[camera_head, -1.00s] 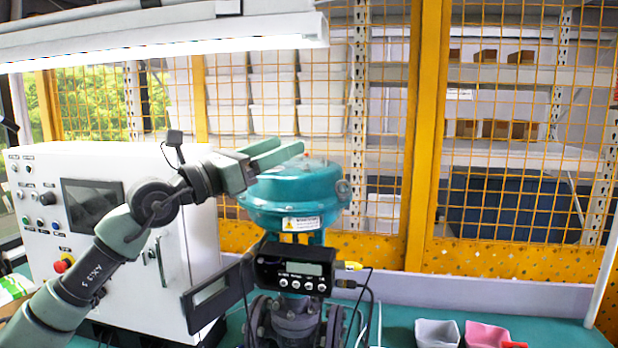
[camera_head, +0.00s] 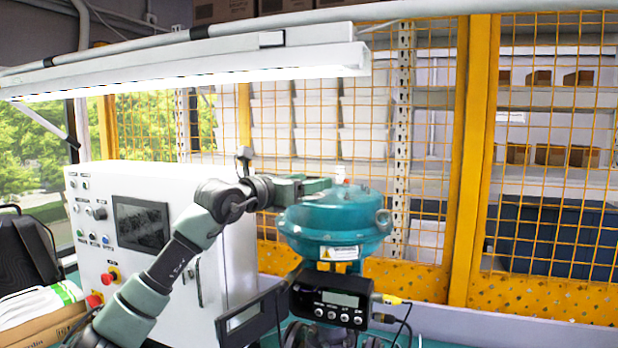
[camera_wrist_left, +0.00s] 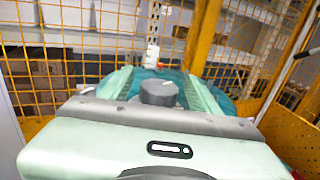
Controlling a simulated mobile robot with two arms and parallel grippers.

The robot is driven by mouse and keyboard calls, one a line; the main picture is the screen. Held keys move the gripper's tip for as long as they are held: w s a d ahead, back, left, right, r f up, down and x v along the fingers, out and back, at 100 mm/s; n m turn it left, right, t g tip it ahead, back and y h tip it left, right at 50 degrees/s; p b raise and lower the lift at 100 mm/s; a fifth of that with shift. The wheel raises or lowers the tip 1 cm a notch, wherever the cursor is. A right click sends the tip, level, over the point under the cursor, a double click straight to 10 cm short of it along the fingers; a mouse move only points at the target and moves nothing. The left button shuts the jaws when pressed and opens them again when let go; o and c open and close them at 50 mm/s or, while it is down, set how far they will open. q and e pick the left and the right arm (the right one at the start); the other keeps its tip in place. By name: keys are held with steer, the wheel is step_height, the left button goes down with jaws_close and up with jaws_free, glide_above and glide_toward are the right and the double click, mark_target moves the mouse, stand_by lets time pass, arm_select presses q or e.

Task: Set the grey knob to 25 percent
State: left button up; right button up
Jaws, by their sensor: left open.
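The grey knob (camera_wrist_left: 158,93) is a short dark grey cylinder with a small white mark on its top, seen in the left wrist view. It lies between the two pale green fingers of my left gripper (camera_wrist_left: 157,82), which is open, with a gap on each side. In the head view my left gripper (camera_head: 316,186) is at the top of the teal round valve actuator (camera_head: 335,222); the knob is hidden there. A white upright piece (camera_wrist_left: 152,54) with a red spot near it stands behind the knob. My right gripper is not in view.
A black positioner box (camera_head: 332,298) with display and buttons sits below the actuator. A white control cabinet (camera_head: 135,265) stands left of it. A yellow mesh fence (camera_head: 470,150) is behind. A lamp (camera_head: 200,75) hangs above.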

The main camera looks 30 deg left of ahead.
arm_select(q)
steer(key=shift+c, duration=0.9)
jaws_close()
steer(key=shift+w+m+g+h+p, duration=0.1)
steer(key=shift+m+g+h+p, duration=0.3)
steer(key=shift+m+h+p, duration=0.7)
steer(key=m+g+h, duration=0.1)
steer(key=h, duration=0.2)
steer(key=shift+f+m+g+h+p, duration=0.1)
steer(key=shift+m+g+h+p, duration=0.4)
steer(key=shift+m+h, duration=0.4)
steer(key=shift+o, duration=0.9)
jaws_free()
